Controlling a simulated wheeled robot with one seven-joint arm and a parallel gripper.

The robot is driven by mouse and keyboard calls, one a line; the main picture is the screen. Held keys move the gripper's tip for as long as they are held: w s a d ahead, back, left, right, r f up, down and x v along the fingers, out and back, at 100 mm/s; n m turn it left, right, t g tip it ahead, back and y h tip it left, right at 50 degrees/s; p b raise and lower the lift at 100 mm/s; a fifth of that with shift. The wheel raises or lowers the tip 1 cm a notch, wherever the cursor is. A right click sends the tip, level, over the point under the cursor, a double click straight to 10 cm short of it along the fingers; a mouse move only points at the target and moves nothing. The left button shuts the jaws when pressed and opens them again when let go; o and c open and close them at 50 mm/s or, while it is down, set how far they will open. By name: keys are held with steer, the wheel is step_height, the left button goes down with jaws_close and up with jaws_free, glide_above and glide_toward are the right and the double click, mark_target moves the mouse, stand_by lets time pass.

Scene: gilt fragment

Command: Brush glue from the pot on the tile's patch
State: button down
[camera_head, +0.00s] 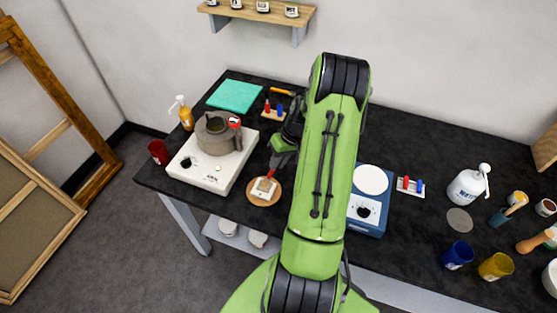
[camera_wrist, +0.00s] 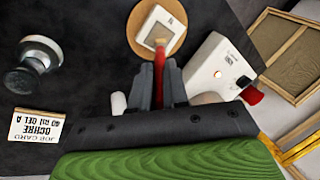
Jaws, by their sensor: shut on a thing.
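My gripper (camera_head: 285,147) is shut on a red-handled brush (camera_head: 270,174), which also shows between the fingers in the wrist view (camera_wrist: 159,68). The brush points at a white square tile (camera_head: 259,194) lying on a round wooden board (camera_head: 264,203). In the wrist view the brush's end meets the tan patch (camera_wrist: 157,36) on the tile (camera_wrist: 148,24); whether it touches cannot be told. The grey-brown pot (camera_head: 212,143) with a red-marked label stands on a white hot plate (camera_head: 203,178), left of my gripper. The glue inside is not clearly visible.
A teal mat (camera_head: 235,96), an amber pump bottle (camera_head: 186,118) and a red cup (camera_head: 158,152) surround the hot plate. A blue device (camera_head: 368,222) stands right of my arm. Cups and a white bottle (camera_head: 467,187) crowd the table's right. My arm hides the table's middle.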

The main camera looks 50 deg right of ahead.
steer(key=shift+s+a+f+b, duration=0.1)
steer(key=shift+s+a+b, duration=0.15)
steer(key=shift+a+b, duration=0.45)
stand_by(2.0)
